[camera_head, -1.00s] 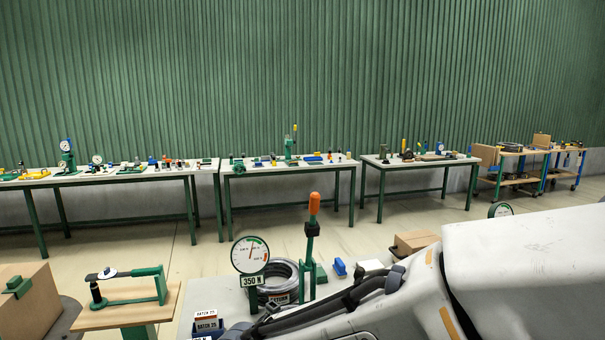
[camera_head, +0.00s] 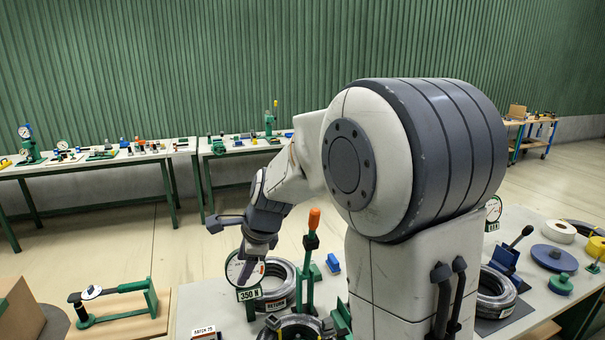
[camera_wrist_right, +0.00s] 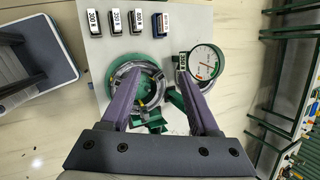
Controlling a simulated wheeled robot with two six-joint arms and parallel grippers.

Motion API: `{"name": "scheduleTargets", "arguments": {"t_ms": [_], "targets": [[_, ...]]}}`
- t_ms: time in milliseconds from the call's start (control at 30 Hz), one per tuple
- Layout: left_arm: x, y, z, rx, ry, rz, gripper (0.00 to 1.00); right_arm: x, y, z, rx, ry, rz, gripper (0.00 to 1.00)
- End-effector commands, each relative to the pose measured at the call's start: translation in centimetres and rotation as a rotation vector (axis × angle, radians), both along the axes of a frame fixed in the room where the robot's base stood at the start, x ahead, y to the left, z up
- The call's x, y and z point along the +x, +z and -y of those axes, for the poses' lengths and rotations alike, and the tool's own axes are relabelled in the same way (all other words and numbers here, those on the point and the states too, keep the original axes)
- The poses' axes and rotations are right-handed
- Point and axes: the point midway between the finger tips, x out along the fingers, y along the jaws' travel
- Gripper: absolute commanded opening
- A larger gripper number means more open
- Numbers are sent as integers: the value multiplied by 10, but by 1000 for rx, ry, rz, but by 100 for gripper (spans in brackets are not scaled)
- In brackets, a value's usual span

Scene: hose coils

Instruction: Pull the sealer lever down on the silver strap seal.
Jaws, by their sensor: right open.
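The sealer lever (camera_head: 312,232) has an orange grip and a green arm. It stands upright over the bench in the head view. A dark coil (camera_head: 296,328) lies below it at the bottom edge. I cannot make out the silver strap seal. My right gripper (camera_head: 228,248) is open and empty, above the bench and left of the lever, by the round gauge. In the right wrist view, the open fingers of my right gripper (camera_wrist_right: 158,60) point over a coil (camera_wrist_right: 122,82) around a green hub. I cannot pick out the lever there. My left gripper is out of view.
A dial gauge (camera_head: 244,270) marked 350 N stands beside a grey hose coil (camera_head: 278,284). A blue block (camera_head: 333,263) lies right of the lever. A wooden stand (camera_head: 128,318) with a green frame is at left. My right arm hides the bench's middle.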

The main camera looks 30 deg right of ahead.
Motion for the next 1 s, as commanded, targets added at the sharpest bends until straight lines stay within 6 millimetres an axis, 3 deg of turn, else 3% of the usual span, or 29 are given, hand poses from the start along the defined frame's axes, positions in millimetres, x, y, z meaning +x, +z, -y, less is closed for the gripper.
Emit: {"name": "scheduleTargets", "arguments": {"t_ms": [33,200,300,400,533,1000], "targets": [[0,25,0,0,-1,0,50,17,26,43,71,-237,12,62],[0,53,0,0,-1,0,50,44,60,153,298,-856,78,62],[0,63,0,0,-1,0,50,46,72,199,396,-1090,117,62],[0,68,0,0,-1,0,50,45,78,227,460,-1232,146,62],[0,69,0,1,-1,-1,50,44,80,241,498,-1307,162,62],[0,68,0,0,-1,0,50,56,65,243,499,-1307,159,62]]}}
